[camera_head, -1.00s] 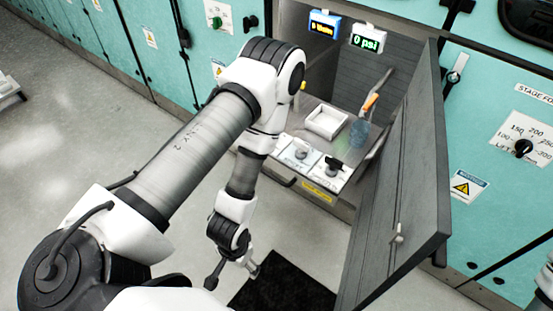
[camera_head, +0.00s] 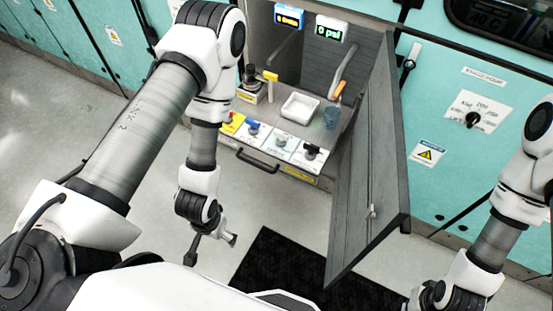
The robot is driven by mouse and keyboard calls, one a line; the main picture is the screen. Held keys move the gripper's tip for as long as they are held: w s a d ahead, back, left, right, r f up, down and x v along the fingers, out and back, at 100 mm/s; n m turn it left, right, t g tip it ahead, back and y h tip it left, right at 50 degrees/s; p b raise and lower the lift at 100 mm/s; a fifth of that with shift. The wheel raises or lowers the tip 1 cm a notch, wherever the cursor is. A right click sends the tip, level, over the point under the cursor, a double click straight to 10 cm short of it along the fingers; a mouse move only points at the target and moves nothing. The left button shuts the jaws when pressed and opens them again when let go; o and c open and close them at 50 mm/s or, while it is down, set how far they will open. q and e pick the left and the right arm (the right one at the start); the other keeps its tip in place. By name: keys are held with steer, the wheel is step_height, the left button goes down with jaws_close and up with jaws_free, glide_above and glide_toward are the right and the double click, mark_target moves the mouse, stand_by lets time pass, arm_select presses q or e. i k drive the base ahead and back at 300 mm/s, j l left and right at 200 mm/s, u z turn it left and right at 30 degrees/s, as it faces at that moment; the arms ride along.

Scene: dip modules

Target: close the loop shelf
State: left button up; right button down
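The loop shelf (camera_head: 312,174) is a grey drawer-like shelf with a dark bar handle (camera_head: 258,162) on its front. It sticks out of the open cabinet, and several valve knobs on coloured plates line its front part. A white tray (camera_head: 301,108) and a bluish cup (camera_head: 331,117) stand on it. My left gripper (camera_head: 211,248) hangs in front of and below the shelf, left of the handle, apart from it. Its fingers are spread and empty. My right gripper (camera_head: 425,299) is at the bottom right edge, partly cut off, so its fingers are unclear.
A grey cabinet door (camera_head: 370,180) stands open at the right of the shelf. A black mat (camera_head: 272,262) lies on the floor in front. Two small displays (camera_head: 330,29) hang above the shelf. Teal panels (camera_head: 440,120) flank the cabinet. Floor left of the mat is clear.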

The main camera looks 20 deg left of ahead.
mark_target(298, 113)
steer(key=k+j+u, duration=0.25)
steer(key=j, duration=0.25)
steer(key=j+u, duration=0.3)
steer(key=j, duration=0.2)
steer(key=j+u, duration=0.25)
steer(key=j, duration=0.3)
steer(key=k, duration=0.05)
